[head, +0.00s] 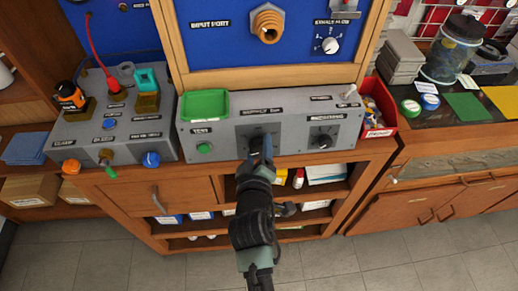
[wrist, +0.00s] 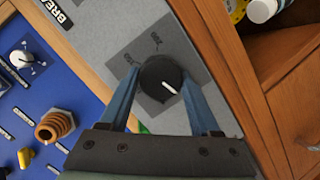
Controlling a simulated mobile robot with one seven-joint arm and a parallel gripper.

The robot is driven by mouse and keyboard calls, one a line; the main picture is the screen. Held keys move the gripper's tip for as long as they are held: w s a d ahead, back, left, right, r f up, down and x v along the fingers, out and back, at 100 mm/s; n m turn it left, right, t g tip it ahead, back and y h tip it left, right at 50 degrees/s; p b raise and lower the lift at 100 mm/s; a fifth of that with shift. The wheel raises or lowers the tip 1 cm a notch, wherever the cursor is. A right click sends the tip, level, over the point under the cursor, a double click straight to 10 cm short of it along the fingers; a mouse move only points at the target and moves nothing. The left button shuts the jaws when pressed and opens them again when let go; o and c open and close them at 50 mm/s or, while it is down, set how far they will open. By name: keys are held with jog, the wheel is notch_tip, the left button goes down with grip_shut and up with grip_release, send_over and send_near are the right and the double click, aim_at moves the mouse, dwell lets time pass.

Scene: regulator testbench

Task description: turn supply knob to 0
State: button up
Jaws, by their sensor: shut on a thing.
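The black supply knob (wrist: 158,78) sits on a dark square plate on the front of the grey bench panel. In the wrist view it stands between the two blue fingers of my gripper (wrist: 160,95), which are shut on its sides. Its white pointer line shows, slanting toward the lower right in that view. In the head view my gripper (head: 261,150) reaches the middle of the panel and hides much of the knob.
A second black knob (head: 323,137) is to the right on the same grey panel (head: 220,142). A green button (head: 204,149) and green tray (head: 205,105) are to the left. A red bin (head: 378,107) stands at the panel's right end. Open shelves lie below.

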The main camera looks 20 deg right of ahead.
jog(key=shift+n+h, duration=0.3)
jog(key=shift+n, duration=1.2)
jog(key=o, duration=1.4)
jog(key=v, duration=0.6)
jog(key=b+v, duration=0.1)
jog(key=v, duration=0.6)
jog(key=shift+f, duration=0.25)
